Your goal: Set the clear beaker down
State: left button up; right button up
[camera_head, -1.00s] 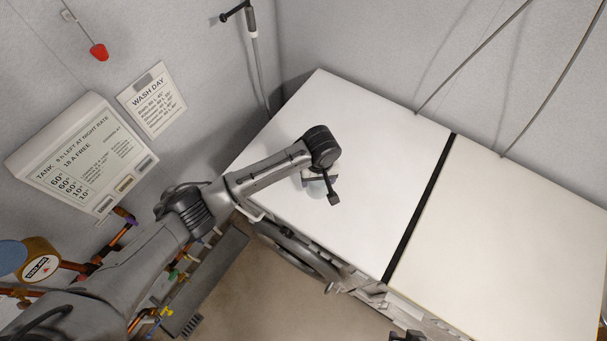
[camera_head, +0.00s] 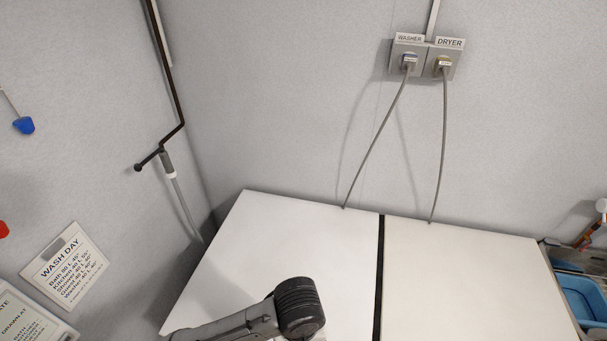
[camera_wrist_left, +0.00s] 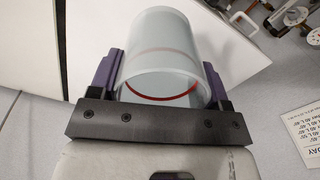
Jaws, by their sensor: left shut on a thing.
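The clear beaker (camera_wrist_left: 160,50) is a translucent cup with a red line around it. It fills the middle of the left wrist view. My left gripper (camera_wrist_left: 159,76) is shut on it, with one purple-backed finger on each side. In the head view my left arm reaches over the white top (camera_head: 290,235) of the left machine at the bottom edge, and its wrist hides the beaker and fingers. I cannot tell whether the beaker's base touches the top. My right gripper is not in view.
The cream top (camera_head: 465,270) of the right machine is clear, beyond a dark gap (camera_head: 379,270). Two grey cords run from the wall sockets (camera_head: 425,60) down behind the tops. A grey hose (camera_head: 184,205) hangs at the left corner. A blue basin (camera_head: 585,300) stands far right.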

pick_arm(q)
jog(key=s+a+r+m+p, duration=0.2)
jog(key=s+a+r+p, duration=0.35)
jog(key=a+r, duration=0.6)
jog(key=w+a+r+n+p, duration=0.1)
jog(key=w+a+r+p, duration=0.2)
jog(key=a+r, duration=0.4)
notch_tip(320, 180, up, 3)
jog(key=shift+a+p, duration=0.3)
jog(key=shift+p, duration=0.45)
jog(key=shift+f, duration=0.1)
